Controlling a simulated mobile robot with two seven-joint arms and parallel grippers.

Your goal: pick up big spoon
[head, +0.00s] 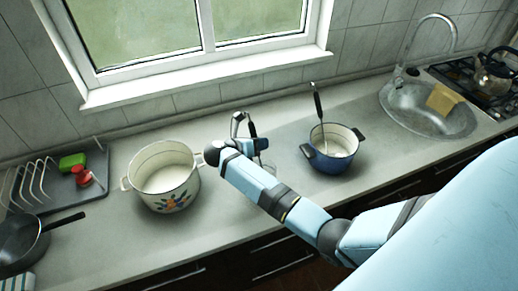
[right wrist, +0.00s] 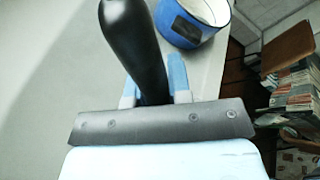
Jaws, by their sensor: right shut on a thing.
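My right gripper (head: 258,144) is above the counter, between the white pot and the blue pot. In the right wrist view its blue fingers (right wrist: 178,78) are shut on the thick black handle of the big spoon (right wrist: 128,40). In the head view a dark part of the spoon (head: 251,128) shows by the gripper; the arm hides much of the rest, and I cannot make out its bowl. My left gripper is not in view.
The white pot (head: 163,178) stands left of my arm. The blue pot (head: 330,158) stands to the right, with a black-handled utensil (head: 318,102) leaning in it. A dish rack is at left, a sink (head: 430,115) at right. Counter between is mostly clear.

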